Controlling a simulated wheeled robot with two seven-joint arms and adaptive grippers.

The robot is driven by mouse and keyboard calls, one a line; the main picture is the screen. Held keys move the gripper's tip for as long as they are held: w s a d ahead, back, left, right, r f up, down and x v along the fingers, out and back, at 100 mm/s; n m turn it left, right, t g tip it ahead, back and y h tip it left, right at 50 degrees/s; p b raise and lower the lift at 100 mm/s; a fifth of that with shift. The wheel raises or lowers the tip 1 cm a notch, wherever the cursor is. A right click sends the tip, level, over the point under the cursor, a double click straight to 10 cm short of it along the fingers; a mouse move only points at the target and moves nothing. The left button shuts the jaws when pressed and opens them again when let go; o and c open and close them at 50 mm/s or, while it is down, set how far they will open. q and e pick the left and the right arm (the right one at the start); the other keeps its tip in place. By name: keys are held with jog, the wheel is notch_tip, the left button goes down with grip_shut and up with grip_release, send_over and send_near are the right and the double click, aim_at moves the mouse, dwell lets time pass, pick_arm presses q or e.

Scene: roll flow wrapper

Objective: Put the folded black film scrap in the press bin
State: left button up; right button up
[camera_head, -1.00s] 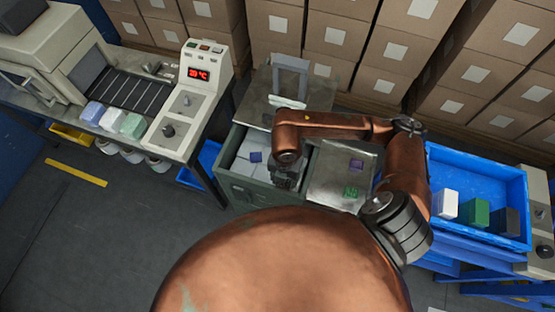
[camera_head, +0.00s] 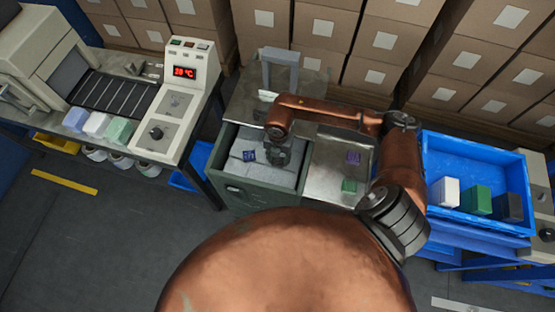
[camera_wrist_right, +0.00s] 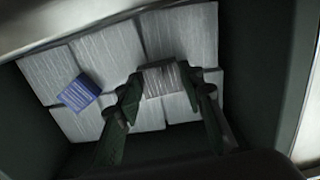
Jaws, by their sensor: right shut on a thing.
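The press bin (camera_head: 240,190) is a green-grey box, open at the top and lined with pale grey wrapped blocks. My right gripper (camera_head: 278,158) hangs over the bin's opening, pointing down. In the right wrist view its two fingers (camera_wrist_right: 165,92) are closed on a small dark grey, streaked piece (camera_wrist_right: 160,80), which seems to be the folded black film scrap. The pale blocks show below it; I cannot tell whether it touches them. A folded blue scrap (camera_wrist_right: 80,92) lies on the blocks to its left, also seen in the head view (camera_head: 249,156). My left gripper is not in view.
A blue crate (camera_head: 470,160) with several blocks stands at right. The wrapping machine (camera_head: 170,125) stands at left. A grey frame (camera_head: 281,70) rises behind the bin.

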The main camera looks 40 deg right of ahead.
aim_at(278, 160)
jog(key=shift+f, duration=0.6)
jog(key=shift+f, duration=0.1)
jog(key=o, duration=0.7)
jog(key=shift+o, duration=0.2)
notch_tip(278, 160, up, 12)
jog(key=p, duration=0.2)
jog(key=shift+a, duration=0.1)
